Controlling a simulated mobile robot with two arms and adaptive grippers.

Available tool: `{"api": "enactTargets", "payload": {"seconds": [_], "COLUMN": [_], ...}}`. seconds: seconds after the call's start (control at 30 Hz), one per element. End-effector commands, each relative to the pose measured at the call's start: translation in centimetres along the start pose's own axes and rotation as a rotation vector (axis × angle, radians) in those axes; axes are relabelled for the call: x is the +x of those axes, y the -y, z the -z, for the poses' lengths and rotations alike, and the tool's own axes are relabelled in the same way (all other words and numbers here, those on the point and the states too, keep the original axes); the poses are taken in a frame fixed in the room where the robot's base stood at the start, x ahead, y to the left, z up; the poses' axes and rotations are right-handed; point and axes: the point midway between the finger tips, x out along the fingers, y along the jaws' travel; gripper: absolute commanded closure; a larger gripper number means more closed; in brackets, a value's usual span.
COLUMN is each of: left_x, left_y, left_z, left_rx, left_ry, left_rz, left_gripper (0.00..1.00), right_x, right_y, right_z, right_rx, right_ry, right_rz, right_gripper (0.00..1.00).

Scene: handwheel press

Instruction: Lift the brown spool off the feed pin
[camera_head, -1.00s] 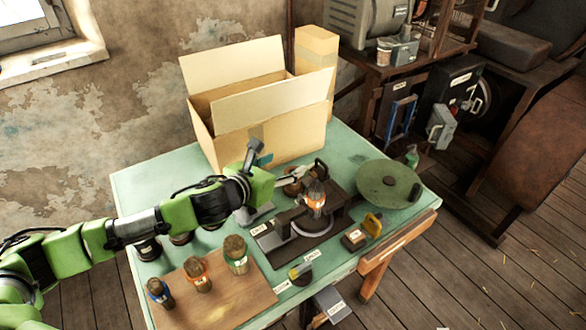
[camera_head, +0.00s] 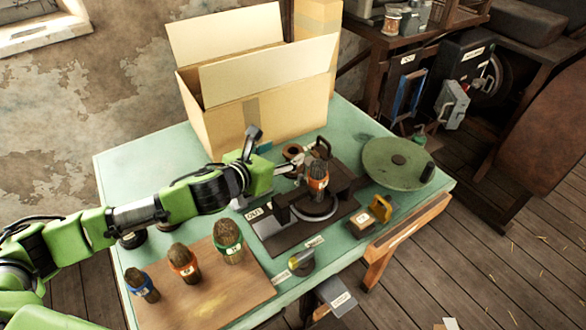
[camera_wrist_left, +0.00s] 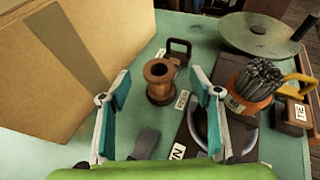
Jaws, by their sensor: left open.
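The brown spool (camera_wrist_left: 160,82) stands upright on the green table in the left wrist view, its dark hole facing up. A pin cannot be made out in it. In the head view the spool (camera_head: 292,151) is partly visible just beyond my left gripper (camera_head: 281,157). In the left wrist view my left gripper (camera_wrist_left: 160,76) is open, with one finger to each side of the spool in the picture. I see no contact, and the gap in depth is hard to judge. My right gripper is not in view.
A big open cardboard box (camera_head: 246,120) stands close behind the gripper. To the right are the press (camera_head: 318,207) with a dark brush-like bundle (camera_head: 318,174) and a green disc (camera_head: 385,168). Several labelled bundles stand on a wooden board (camera_head: 213,296) in front.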

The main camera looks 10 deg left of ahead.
Motion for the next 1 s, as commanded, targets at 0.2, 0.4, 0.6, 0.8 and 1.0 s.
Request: {"api": "enactTargets", "payload": {"seconds": [0.2, 0.4, 0.6, 0.8, 1.0], "left_x": [1.0, 2.5, 4.1, 6.6, 8.1], "left_y": [0.0, 0.0, -0.1, -0.4, -0.4], "left_z": [2.0, 1.8, 2.0, 2.2, 2.3], "left_rx": [0.000, -0.002, -0.002, -0.003, -0.002], "left_ry": [0.001, 0.000, -0.001, 0.000, 0.000], "left_rz": [0.000, 0.000, -0.001, 0.000, 0.000], "left_gripper": [0.42, 0.42, 0.42, 0.42, 0.42], "right_x": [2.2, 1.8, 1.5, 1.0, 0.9], "right_y": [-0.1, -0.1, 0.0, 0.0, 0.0], "right_z": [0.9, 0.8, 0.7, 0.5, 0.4], "right_rx": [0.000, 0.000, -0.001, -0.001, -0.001], "right_ry": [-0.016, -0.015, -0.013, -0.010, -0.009], "right_rz": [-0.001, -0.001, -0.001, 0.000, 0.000], "right_gripper": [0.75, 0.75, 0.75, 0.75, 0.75]}}
